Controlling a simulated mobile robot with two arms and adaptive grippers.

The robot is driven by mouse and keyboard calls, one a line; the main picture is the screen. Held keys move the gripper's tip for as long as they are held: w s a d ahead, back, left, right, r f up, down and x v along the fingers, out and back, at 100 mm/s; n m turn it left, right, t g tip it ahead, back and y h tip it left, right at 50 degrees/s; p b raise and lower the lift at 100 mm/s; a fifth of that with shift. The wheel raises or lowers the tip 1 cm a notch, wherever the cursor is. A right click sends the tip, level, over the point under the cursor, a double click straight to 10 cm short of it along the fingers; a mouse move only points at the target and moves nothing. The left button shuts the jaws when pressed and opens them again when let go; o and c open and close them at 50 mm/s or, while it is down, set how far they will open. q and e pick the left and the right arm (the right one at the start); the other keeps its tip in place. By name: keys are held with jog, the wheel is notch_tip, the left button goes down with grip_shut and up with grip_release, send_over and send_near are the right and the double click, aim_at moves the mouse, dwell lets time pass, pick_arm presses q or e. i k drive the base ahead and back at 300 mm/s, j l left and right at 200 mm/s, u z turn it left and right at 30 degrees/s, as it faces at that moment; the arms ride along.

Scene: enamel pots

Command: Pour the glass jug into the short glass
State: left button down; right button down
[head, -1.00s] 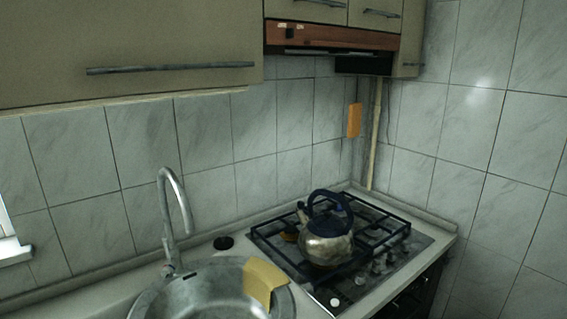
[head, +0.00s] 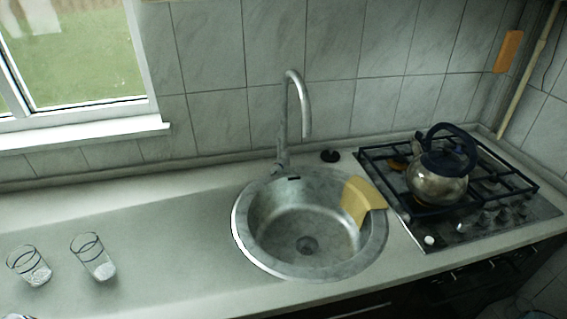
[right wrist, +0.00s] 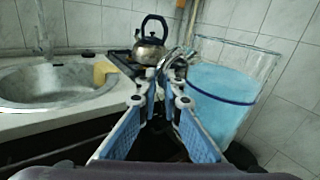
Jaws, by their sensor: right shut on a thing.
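The glass jug (right wrist: 225,88) holds light blue liquid and has a dark blue band. It is at the right of the right wrist view and looks upright or nearly so. My right gripper (right wrist: 165,88) is shut on the jug, at its handle side, with blue-padded fingers. My left gripper is not in view.
A round sink (head: 305,240) with a tall faucet (head: 303,105) and a yellow cloth (head: 361,200) on its rim is right of the glasses. A kettle (head: 437,182) stands on the gas stove (head: 500,222). The counter (head: 165,250) between the glasses and sink is clear.

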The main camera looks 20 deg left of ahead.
aim_at(26, 261)
jog(key=u, duration=2.55)
jog(key=i+u, duration=0.4)
jog(key=i, duration=0.25)
